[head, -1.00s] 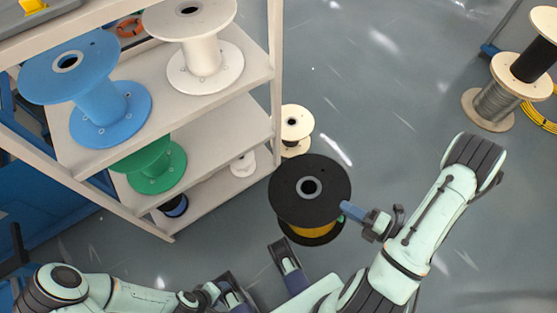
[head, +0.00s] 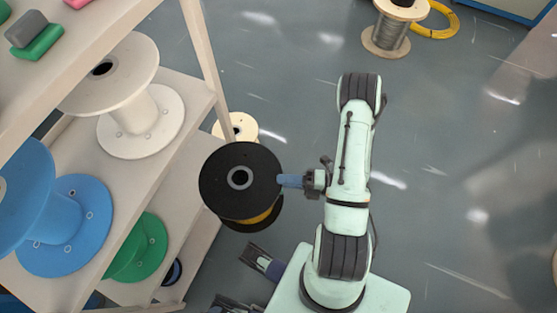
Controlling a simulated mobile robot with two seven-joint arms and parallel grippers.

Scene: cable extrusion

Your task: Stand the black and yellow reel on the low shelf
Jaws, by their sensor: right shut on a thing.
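The black and yellow reel (head: 217,187) is upright, with its black top flange facing me and yellow winding showing beneath. My right gripper (head: 287,181) is shut on the right edge of the reel's top flange. The reel is in front of the shelf unit's right side, outside the unit. I cannot tell whether its lower flange touches the floor. The lowest shelf board (head: 203,243) shows partly, below the board with the green reel (head: 143,245).
White (head: 140,125) and blue (head: 70,228) reels stand on a higher board. The rack's upright post (head: 207,55) is near the held reel. A cream reel (head: 226,128) stands on the floor behind it. Open floor (head: 440,210) lies to the right.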

